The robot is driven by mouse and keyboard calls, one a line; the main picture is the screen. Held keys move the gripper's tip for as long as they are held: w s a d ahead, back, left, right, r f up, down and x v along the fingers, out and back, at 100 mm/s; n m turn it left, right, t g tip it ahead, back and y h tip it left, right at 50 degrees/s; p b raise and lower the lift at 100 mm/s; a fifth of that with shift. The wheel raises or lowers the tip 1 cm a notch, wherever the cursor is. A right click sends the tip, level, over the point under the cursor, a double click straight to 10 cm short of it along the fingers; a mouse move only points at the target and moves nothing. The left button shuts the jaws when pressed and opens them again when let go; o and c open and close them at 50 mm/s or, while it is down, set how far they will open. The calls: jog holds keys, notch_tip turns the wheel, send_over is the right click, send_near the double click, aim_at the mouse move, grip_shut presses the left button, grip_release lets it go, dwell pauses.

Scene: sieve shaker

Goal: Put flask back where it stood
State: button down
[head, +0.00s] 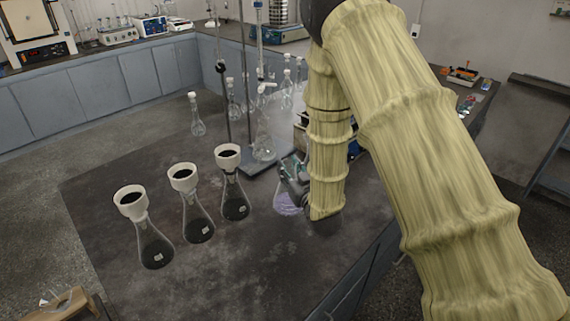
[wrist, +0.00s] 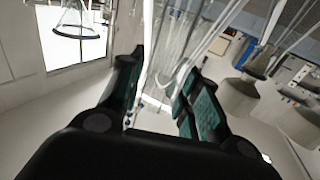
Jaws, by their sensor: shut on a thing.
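A clear glass flask (head: 288,204) with pale purple liquid at its base is at my gripper, on the dark bench's right half in the head view. My gripper (head: 293,176) is shut on the flask's upper part; my sleeved arm hides part of both. In the wrist view, clear glass (wrist: 172,62) shows between the two green-padded fingers of my gripper (wrist: 158,100). I cannot tell whether the flask's base touches the bench top.
Three flasks with white funnels and dark contents (head: 155,247) (head: 197,224) (head: 235,200) stand in a row on the bench (head: 240,275), left of my gripper. A burette stand (head: 262,165) with a flask (head: 264,146) and several slim-necked flasks stand behind. The front bench is clear.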

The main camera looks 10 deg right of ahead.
jog(key=w+f+p, duration=0.3)
jog(key=w+f, duration=0.1)
jog(key=w, duration=0.2)
jog(key=shift+w, duration=0.25)
dwell(0.3)
jog(key=shift+d+f, duration=0.1)
jog(key=shift+f, duration=0.05)
jog(key=c, duration=1)
grip_release()
jog(key=shift+c, duration=0.2)
jog(key=s+d+b, duration=0.2)
jog(key=s+b, duration=0.1)
jog(key=s, duration=0.8)
jog(key=shift+s, duration=0.4)
